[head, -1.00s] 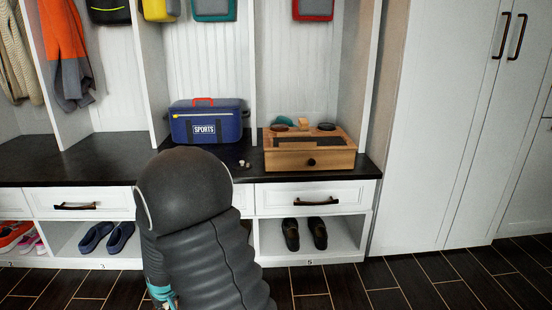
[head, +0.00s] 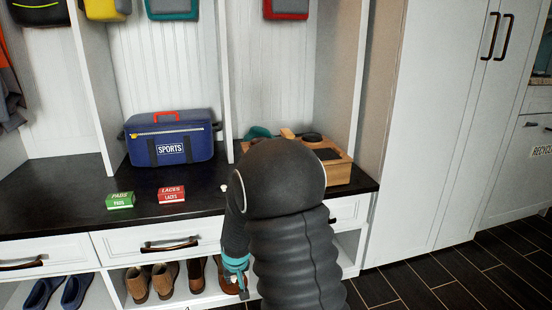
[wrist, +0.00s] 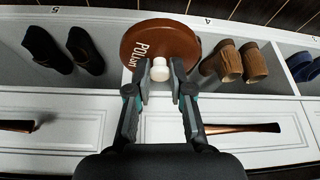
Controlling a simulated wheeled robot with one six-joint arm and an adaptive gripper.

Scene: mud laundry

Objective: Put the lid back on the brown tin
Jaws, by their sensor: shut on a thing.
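A round brown lid (wrist: 148,42) with a white knob (wrist: 160,72) and pale "POLish" lettering is in the wrist view. My gripper (wrist: 161,84) is shut on the knob, with the lid beyond the fingertips. In the head view my gripper (head: 238,278) hangs low in front of the open shoe shelf, below the bench top. The brown tin cannot be made out now; my arm covers much of the wooden box. A round dark tin or lid (head: 312,138) shows on top of the wooden box (head: 340,172).
On the black bench (head: 60,205) stand a blue sports bag (head: 170,138), a green pads box (head: 120,201) and a red laces box (head: 171,194). A small white item (head: 224,187) lies near my arm. A teal cloth (head: 258,132) is by the box. Tall white cabinets (head: 430,120) stand right.

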